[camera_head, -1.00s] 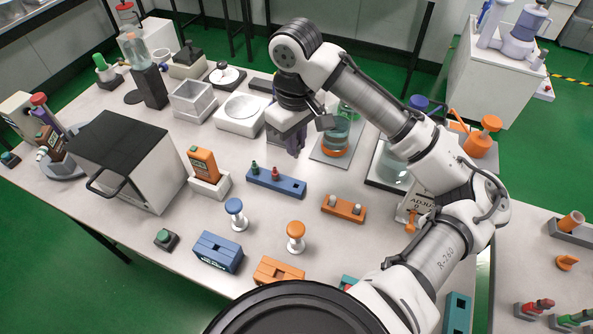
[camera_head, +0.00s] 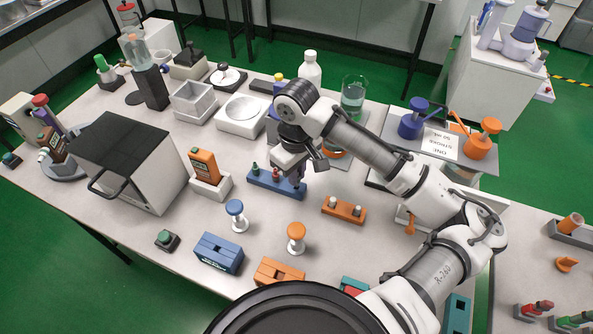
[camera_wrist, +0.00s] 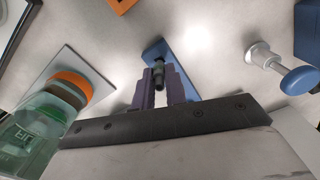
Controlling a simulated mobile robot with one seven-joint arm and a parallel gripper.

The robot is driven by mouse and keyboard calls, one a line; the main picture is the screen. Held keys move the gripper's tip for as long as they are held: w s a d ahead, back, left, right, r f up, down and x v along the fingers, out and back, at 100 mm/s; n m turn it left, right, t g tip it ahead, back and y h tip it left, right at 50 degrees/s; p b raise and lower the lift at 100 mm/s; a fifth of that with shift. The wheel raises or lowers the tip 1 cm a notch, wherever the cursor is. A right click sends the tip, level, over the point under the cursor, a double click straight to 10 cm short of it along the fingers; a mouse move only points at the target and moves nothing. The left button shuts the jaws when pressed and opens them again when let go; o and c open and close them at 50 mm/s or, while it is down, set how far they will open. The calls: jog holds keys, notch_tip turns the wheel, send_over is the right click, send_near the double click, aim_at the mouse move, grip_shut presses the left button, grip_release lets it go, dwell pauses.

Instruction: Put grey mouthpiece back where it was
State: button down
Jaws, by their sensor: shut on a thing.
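My gripper (camera_head: 297,178) is shut on a small grey mouthpiece, mostly hidden between the purple fingers. In the wrist view the gripper (camera_wrist: 160,86) shows with the grey mouthpiece (camera_wrist: 160,98) between its fingers. The gripper is over the right end of the blue rack (camera_head: 262,182), which also shows in the wrist view (camera_wrist: 152,50). A green mouthpiece (camera_head: 255,168) and a red mouthpiece (camera_head: 275,173) stand upright in that rack. I cannot tell whether the held mouthpiece touches the rack.
An orange-capped device (camera_head: 296,237) and a blue-capped device (camera_head: 236,214) stand in front. A glass beaker (camera_head: 353,95) stands behind. Bare table lies between the blue rack and these devices.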

jog(key=shift+f, duration=0.55)
jog(key=c, duration=1.4)
grip_release()
jog(key=shift+c, duration=0.2)
notch_tip(320, 180, up, 13)
jog(key=shift+r+b, duration=0.15)
jog(key=shift+b, duration=0.15)
